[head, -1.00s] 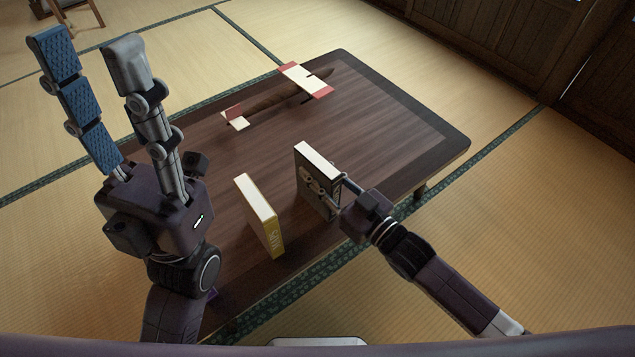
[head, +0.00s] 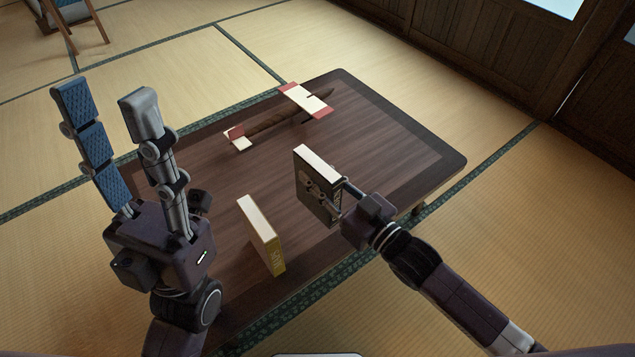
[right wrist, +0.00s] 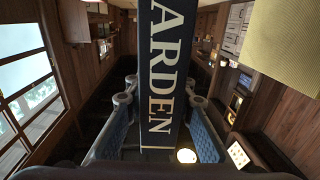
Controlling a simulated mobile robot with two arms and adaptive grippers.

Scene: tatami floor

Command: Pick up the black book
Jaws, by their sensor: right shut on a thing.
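The black book (head: 309,181) has a pale page edge on top and is upright in my right gripper (head: 336,196). In the right wrist view its dark spine (right wrist: 160,75) with pale letters reading "ARDEN" stands between the two blue finger pads of the right gripper (right wrist: 160,101). The right gripper is shut on the book. The book seems to be just above the table, though its lower edge is partly hidden. My left gripper (head: 105,95) is open and empty, its fingers pointing up at the table's left side.
A yellow book (head: 276,258) stands upright on the dark wooden table (head: 370,140), left of and nearer than the black book. A model plane (head: 268,122) with red and white parts lies at the back. The right part of the tabletop is clear.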

